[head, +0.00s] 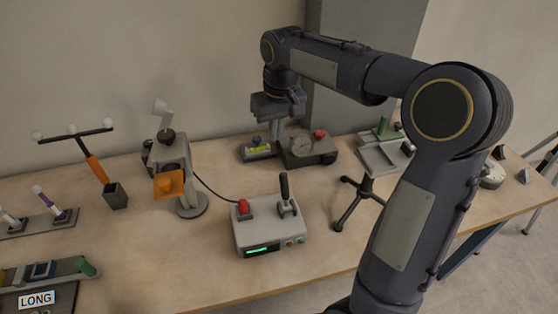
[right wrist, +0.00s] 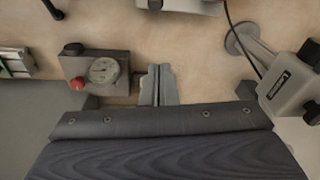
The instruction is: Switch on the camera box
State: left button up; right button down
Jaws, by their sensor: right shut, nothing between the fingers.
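A grey control box (head: 268,237) stands mid-table with a red button (head: 243,206), a black-handled lever (head: 285,190) and a lit green display (head: 263,249). Its edge shows at the top of the right wrist view (right wrist: 182,6). A cable joins it to a grey camera-like head (head: 170,152) on a round-footed stand, with an orange square part in front. I cannot tell for sure which of these is the camera box. My right gripper (head: 276,136) is shut and empty, pointing down behind the control box; its fingers show in the wrist view (right wrist: 158,85). My left gripper is out of view.
A block with a dial gauge and red knob (head: 308,149) is close beside my right gripper. A black tripod stand (head: 355,205) is right of the control box. An orange-handled forked tool (head: 97,168) and a rack marked LONG (head: 38,299) are at left. Front-middle table is clear.

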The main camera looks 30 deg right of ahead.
aim_at(285, 191)
notch_tip(285, 191, down, 10)
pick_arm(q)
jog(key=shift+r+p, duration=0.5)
pick_arm(e)
jog(key=s, duration=0.2)
jog(key=s+r, duration=0.1)
jog(key=shift+a, duration=0.25)
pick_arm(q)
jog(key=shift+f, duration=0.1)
